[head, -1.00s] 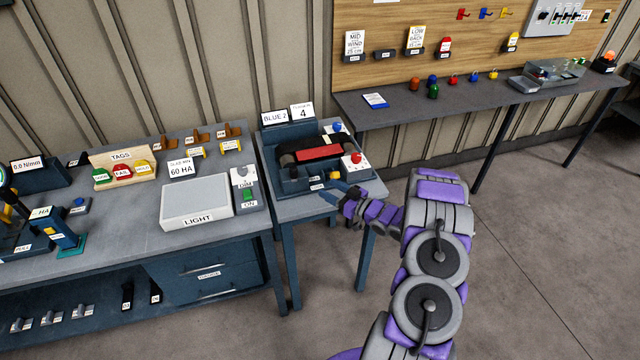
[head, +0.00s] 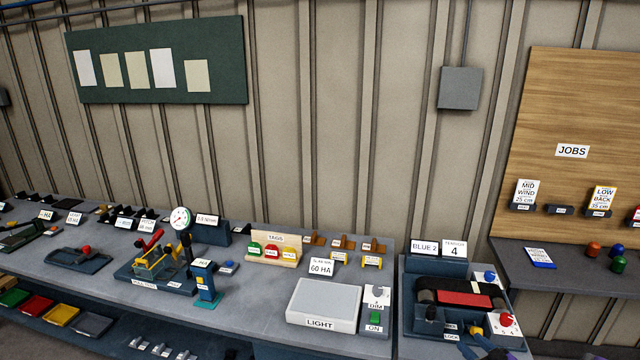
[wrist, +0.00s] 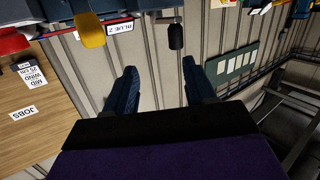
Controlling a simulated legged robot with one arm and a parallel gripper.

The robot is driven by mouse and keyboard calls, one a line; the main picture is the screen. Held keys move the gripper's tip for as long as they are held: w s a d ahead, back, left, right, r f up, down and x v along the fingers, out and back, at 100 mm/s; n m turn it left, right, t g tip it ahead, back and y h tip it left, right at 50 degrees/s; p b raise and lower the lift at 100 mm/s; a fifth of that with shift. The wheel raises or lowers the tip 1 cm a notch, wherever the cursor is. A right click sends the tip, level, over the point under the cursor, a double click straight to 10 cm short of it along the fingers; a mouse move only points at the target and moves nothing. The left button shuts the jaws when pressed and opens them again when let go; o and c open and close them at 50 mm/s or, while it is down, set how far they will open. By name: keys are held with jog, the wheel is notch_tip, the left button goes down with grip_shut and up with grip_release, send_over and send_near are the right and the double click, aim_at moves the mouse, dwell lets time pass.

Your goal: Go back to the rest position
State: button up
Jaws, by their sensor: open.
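My gripper (head: 482,349) shows only at the bottom edge of the head view, in front of the belt press (head: 418,320). In the wrist view its two dark blue fingers (wrist: 159,66) are spread apart with nothing between them. The press carries a dark belt with a red patch (head: 465,299), a red button (head: 506,320), a blue knob (head: 490,276) and a yellow knob (head: 476,331). Signs reading BLUE 2 (head: 424,247) and 4 (head: 453,249) stand behind it. Most of my arm is out of the head view.
A long bench to the left holds a light box (head: 325,303), a tag rack (head: 274,258) and a gauge device (head: 181,219). A shelf (head: 563,278) under the JOBS board (head: 572,151) is at the right.

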notch_tip(320, 180, up, 11)
jog(key=a+m+g+h+b, duration=0.1)
jog(key=m+g+h+b, duration=0.1)
jog(key=g+h, duration=0.5)
jog(key=s+a+r+m+g+h, duration=0.2)
jog(key=s+a+r, duration=0.2)
jog(key=s+a, duration=0.15)
jog(key=s+a+r+g+y, duration=0.1)
jog(key=s+a+g, duration=0.2)
jog(key=s+a, duration=0.5)
jog(key=s+a+g+y+b, duration=0.1)
jog(key=s+a+g+y, duration=0.1)
jog(key=s+a, duration=0.7)
jog(key=s+a+r+g+y, duration=0.1)
jog(key=s+a+g, duration=0.2)
jog(key=s+a, duration=0.6)
jog(key=s, duration=1)
jog(key=shift+s+a+r+g+y+b, duration=0.15)
jog(key=shift+s+r+g+y+b, duration=0.15)
jog(key=shift+g+y+b, duration=0.1)
jog(key=shift+c, duration=0.5)
